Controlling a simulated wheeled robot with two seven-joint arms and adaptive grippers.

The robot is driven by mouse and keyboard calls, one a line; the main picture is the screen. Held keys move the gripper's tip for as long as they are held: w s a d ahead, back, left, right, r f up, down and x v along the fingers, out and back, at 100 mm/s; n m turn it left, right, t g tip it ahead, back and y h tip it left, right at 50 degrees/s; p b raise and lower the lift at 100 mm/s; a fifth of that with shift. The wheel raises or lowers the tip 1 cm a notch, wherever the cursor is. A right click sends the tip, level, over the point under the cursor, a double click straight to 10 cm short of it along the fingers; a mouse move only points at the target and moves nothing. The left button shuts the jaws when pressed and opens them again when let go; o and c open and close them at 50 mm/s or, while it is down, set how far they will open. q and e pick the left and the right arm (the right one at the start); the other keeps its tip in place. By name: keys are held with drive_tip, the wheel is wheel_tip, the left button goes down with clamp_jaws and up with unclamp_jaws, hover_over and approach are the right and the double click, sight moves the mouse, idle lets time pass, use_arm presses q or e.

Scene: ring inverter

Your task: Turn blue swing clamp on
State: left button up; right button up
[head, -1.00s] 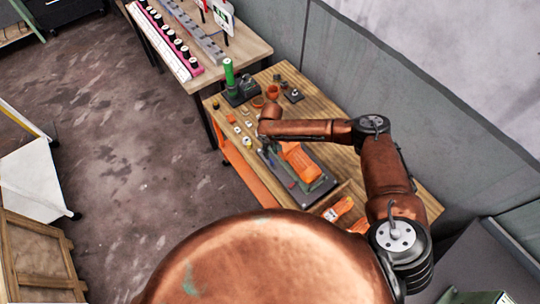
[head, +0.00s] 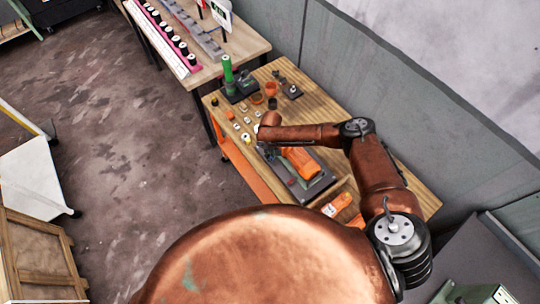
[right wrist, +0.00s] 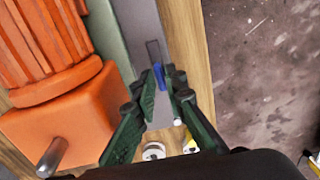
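The blue swing clamp (right wrist: 159,75) is a small blue lever on a grey plate in the right wrist view, next to a dark slot. My right gripper (right wrist: 163,73) has its two green fingers apart, with a narrow gap. The blue lever shows between and just past the fingertips; I cannot tell whether they touch it. In the head view, my right arm's wrist hangs over the left end of the plate and mostly hides the gripper. I cannot make out the clamp there. My left gripper is not in view.
An orange motor (right wrist: 65,110) with a metal shaft sits beside the fingers; it also shows in the head view (head: 299,161). Small parts lie on the wooden table (head: 318,107). A green cylinder (head: 227,69) stands at its far left. A grey wall runs behind.

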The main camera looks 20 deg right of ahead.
clamp_jaws()
